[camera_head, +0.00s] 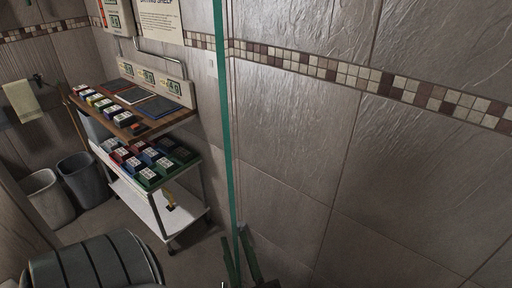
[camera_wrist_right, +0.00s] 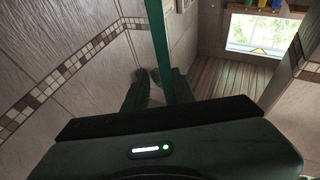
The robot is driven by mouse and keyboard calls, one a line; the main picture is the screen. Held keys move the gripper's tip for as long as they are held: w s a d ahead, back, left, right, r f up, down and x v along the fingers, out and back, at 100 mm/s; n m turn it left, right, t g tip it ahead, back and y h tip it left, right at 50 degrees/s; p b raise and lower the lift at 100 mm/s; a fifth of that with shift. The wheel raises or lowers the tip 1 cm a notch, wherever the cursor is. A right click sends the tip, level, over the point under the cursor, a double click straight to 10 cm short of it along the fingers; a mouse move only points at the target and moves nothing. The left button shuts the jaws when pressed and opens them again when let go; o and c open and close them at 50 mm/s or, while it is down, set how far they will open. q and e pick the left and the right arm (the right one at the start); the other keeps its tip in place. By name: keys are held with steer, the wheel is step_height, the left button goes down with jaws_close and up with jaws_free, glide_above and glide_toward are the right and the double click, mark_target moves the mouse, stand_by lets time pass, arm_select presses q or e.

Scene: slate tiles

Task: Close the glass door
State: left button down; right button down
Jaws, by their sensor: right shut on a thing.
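The glass door shows mainly as a tall green edge (camera_head: 229,130) running from the top of the head view down to my right gripper. Its clear pane is hard to tell from the tiled wall. My right gripper (camera_head: 237,245) is at the bottom centre, with one finger on each side of the edge, shut on the door. In the right wrist view the green door edge (camera_wrist_right: 161,45) comes down between the two dark fingers (camera_wrist_right: 160,84). My left gripper is not in view.
A white cart (camera_head: 150,205) with several coloured boxes stands left of the door edge, below a wooden shelf (camera_head: 160,125). Two bins (camera_head: 78,180) stand farther left. Tiled wall (camera_head: 300,140) fills the right side. The right wrist view shows a wood-like floor (camera_wrist_right: 225,78) and a window.

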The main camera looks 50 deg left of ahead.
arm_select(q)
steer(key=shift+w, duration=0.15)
arm_select(e)
steer(key=shift+r, duration=0.2)
steer(key=c, duration=1.6)
jaws_free()
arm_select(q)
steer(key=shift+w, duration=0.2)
arm_select(e)
steer(key=shift+o, duration=0.2)
steer(key=shift+a+f, duration=0.1)
steer(key=shift+a, duration=0.05)
steer(key=shift+f, duration=0.1)
